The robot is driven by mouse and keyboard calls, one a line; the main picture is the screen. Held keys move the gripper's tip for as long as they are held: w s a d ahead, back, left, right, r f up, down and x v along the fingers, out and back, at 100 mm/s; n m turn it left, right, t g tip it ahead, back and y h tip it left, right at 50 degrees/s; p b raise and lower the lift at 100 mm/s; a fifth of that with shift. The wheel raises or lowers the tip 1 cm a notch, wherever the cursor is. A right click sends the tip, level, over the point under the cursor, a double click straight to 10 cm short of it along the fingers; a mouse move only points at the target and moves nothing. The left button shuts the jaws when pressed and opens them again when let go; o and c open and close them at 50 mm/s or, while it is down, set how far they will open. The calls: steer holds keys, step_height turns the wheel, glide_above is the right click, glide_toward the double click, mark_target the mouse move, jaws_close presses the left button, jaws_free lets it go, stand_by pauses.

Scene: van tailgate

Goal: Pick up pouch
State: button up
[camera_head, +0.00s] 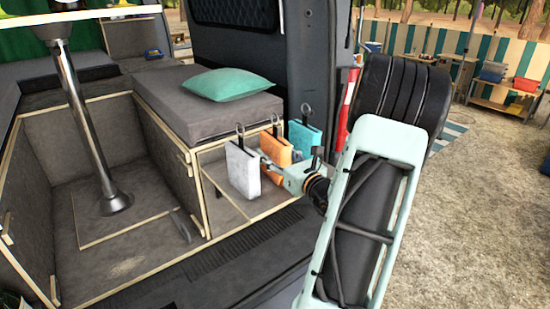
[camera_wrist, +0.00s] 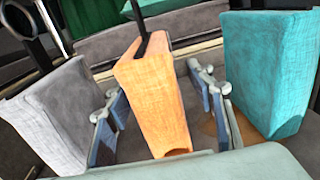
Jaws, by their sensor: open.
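Three pouches hang side by side by dark loops at the open front of the seat box: a grey one (camera_head: 243,170), an orange one (camera_head: 275,150) and a teal one (camera_head: 304,138). My gripper (camera_head: 272,165) is at the orange pouch, partly covering it in the head view. In the wrist view the orange pouch (camera_wrist: 155,100) stands between the two open fingers of my gripper (camera_wrist: 153,88), with a gap visible on each side. The grey pouch (camera_wrist: 55,115) is left of the fingers and the teal pouch (camera_wrist: 268,75) is right of them.
The seat box's wooden shelf (camera_head: 228,208) lies below the pouches. A grey cushion (camera_head: 190,105) with a teal pillow (camera_head: 228,84) is above. A metal table post (camera_head: 85,130) stands at left. Gravel ground (camera_head: 470,230) is open at right.

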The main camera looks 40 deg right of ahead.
jaws_close()
stand_by(0.4)
